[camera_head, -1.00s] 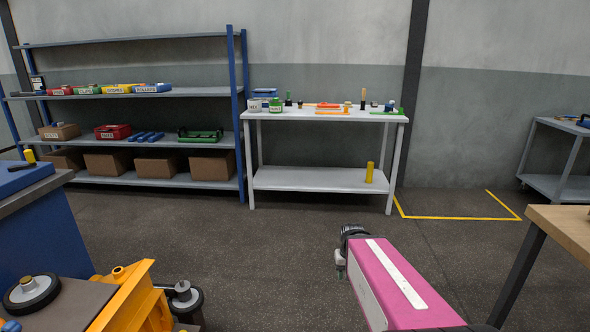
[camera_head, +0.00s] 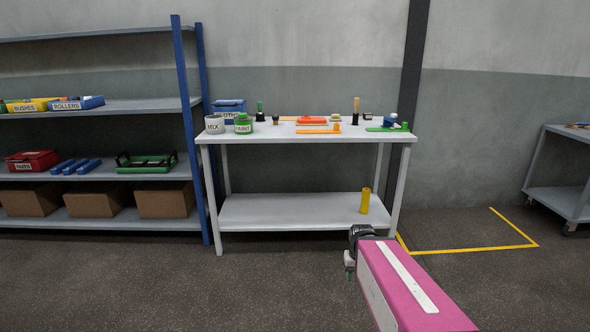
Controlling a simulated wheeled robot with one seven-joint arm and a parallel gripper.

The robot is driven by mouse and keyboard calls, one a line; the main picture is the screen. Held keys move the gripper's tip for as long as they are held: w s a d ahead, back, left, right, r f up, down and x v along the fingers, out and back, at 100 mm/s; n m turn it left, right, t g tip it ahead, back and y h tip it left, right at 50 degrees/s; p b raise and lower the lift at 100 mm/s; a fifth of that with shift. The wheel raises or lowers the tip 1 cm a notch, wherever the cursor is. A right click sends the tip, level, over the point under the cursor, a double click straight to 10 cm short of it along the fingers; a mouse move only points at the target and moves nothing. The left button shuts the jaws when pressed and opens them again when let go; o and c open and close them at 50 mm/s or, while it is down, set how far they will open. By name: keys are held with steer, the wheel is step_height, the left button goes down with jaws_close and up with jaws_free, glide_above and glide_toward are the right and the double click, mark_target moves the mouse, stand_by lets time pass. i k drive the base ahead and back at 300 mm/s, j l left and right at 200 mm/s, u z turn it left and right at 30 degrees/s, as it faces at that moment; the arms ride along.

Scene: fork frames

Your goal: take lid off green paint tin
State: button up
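The green paint tin (camera_head: 243,124), with a white label reading "PAINT", stands upright on the left part of the white table (camera_head: 300,136). A green top shows on it; the lid's edge is too small to make out. My gripper (camera_head: 350,270) is at the end of my pink arm, in the lower right, well short of the table and apart from the tin. Its fingers are small and dark, and I cannot tell whether they are apart.
A white "MIX" pot (camera_head: 214,124) stands just left of the tin, with a blue box (camera_head: 229,106) behind. Several tools lie to the right. A yellow cylinder (camera_head: 365,200) stands on the lower shelf. Blue-posted shelving (camera_head: 185,130) is at left. Floor before the table is clear.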

mark_target(242, 116)
steer(key=i+l+z, duration=0.25)
steer(key=i+z, duration=0.75)
steer(key=i, duration=0.15)
steer(key=i+j+z, duration=0.2)
steer(key=i+z, duration=0.25)
steer(key=i, duration=0.15)
steer(key=i+u, duration=0.15)
steer(key=u, duration=0.3)
steer(key=i+l+u, duration=0.1)
steer(key=u, duration=0.3)
steer(key=i+l+u, duration=0.15)
steer(key=u, duration=0.3)
steer(key=i+l, duration=0.05)
steer(key=i, duration=0.05)
